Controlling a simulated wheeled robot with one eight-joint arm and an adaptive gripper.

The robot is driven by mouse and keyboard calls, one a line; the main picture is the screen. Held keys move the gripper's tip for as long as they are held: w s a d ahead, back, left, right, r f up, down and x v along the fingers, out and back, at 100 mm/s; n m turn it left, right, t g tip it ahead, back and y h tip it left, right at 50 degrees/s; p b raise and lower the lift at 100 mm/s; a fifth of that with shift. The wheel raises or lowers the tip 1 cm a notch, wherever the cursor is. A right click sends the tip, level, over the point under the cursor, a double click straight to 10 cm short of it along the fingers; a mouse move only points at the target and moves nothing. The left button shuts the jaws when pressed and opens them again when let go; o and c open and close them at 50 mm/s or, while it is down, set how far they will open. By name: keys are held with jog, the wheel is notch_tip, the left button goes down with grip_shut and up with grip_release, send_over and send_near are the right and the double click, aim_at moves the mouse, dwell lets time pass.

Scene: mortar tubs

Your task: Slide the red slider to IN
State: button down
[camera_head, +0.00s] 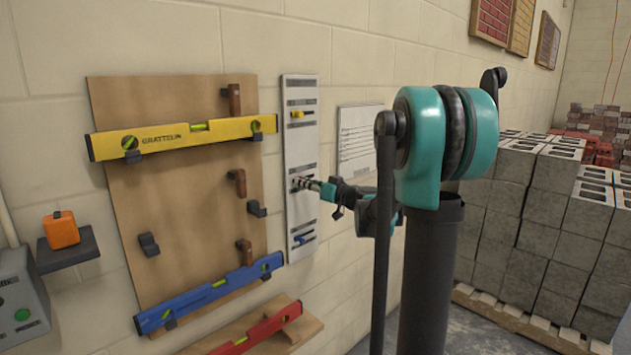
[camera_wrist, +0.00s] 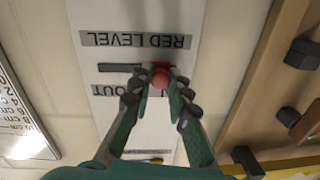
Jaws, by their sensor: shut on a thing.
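The red slider's round knob (camera_wrist: 160,75) sits between my fingertips in the wrist view. My gripper (camera_wrist: 162,84) is shut on it, one finger on each side. The wrist view is upside down; the RED LEVEL label (camera_wrist: 135,40) is above the dark slot (camera_wrist: 118,68). The bare slot runs to the left of the knob, above the OUT label (camera_wrist: 104,91). The knob is at the slot's right part. My fingers mostly hide the label below it. In the head view my gripper (camera_head: 308,184) reaches the middle of the white slider panel (camera_head: 302,150), covering the red knob.
A yellow slider (camera_head: 297,114) is above and a blue slider (camera_head: 301,239) below on the panel. Left is a wooden board (camera_head: 190,210) with hooks, a yellow level (camera_head: 180,139) and a blue level (camera_head: 210,293). A red level (camera_head: 262,331) lies lower. A paper sheet (camera_head: 358,140) hangs right.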

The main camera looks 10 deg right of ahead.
jog(key=shift+s+a, duration=0.35)
jog(key=shift+a, duration=0.1)
jog(key=c, duration=1.4)
grip_release()
jog(key=shift+s+d, duration=0.1)
jog(key=v, duration=1.1)
jog(key=shift+s+d, duration=0.25)
jog(key=shift+s, duration=0.05)
jog(key=shift+a, duration=0.1)
